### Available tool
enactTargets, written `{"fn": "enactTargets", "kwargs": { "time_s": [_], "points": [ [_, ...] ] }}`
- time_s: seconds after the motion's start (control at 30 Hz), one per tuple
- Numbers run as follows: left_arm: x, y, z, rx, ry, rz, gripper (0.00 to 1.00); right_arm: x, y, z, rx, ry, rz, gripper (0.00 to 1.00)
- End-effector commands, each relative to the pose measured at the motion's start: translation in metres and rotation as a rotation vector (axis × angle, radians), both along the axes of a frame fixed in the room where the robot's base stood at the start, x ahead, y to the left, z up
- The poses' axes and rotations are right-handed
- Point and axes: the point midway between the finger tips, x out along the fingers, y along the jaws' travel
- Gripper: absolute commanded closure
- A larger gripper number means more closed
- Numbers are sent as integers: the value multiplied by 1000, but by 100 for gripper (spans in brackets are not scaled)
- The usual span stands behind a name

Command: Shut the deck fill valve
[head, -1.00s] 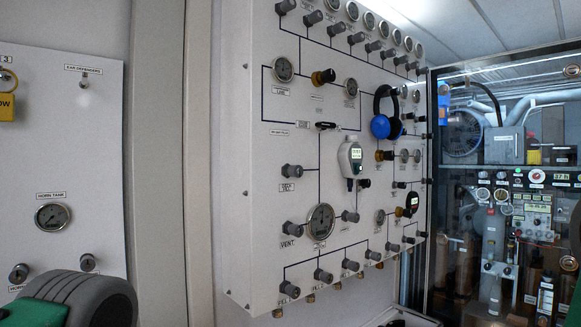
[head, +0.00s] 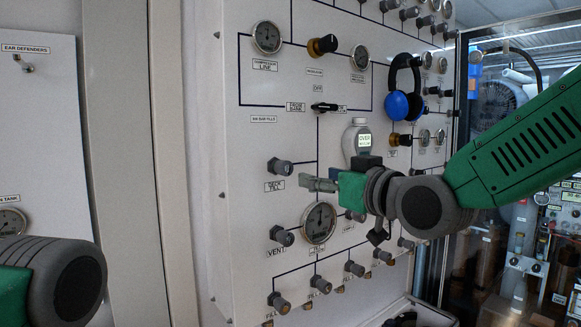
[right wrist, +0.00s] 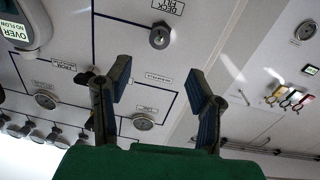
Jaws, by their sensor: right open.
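The deck fill valve is a grey knob (head: 280,167) on the white panel, with its label just below it in the head view. The right wrist view shows the same knob (right wrist: 159,37) beside the upside-down DECK FILL label. My right gripper (head: 312,184) is open and empty, its fingers pointing left, just right of and slightly below the knob. In the right wrist view the knob appears beyond the gap between the fingertips (right wrist: 160,82), apart from them. My left gripper is out of view; only part of my left arm shows at lower left.
A gauge (head: 319,222) and the vent knob (head: 282,236) sit below the deck fill knob. Blue ear defenders (head: 402,98) hang to the right. A black-handled selector (head: 324,107) is above.

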Motion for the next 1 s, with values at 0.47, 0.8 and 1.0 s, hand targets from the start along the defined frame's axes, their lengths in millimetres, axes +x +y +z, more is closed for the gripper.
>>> {"fn": "enactTargets", "kwargs": {
  "time_s": [0.47,0.8,1.0],
  "points": [
    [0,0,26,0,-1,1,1,80,38,1,11,3,-2,51],
    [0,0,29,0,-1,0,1,96,56,-1,6,2,-1,51],
    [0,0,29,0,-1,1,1,96,57,-1,5,2,-1,58]
  ]
}}
